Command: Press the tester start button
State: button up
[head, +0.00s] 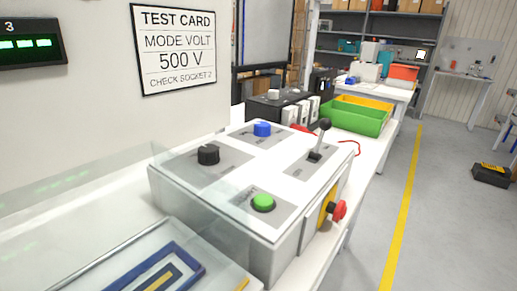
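The tester (240,181) is a white box with a sloped top on the white bench. The green round button (263,203) sits on a grey plate near the front corner of the top; its label is too small to read surely. A black knob (208,154) is at the left, a blue button (262,129) at the back, and a black lever (322,130) stands upright at the right. A red mushroom button (338,210) juts from a yellow plate on the right side. Nothing covers the green button. My gripper is not in view.
The test card (180,47) on the wall reads MODE VOLT, 500 V, CHECK SOCKET 2. A clear pane crosses the left foreground, beside a tray with a blue-framed piece (160,272). Green and yellow bins (355,118) stand behind the tester.

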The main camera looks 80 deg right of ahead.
aim_at(262, 201)
jog(key=k+z, duration=0.1)
jog(key=z, duration=1.75)
jog(key=u, duration=0.25)
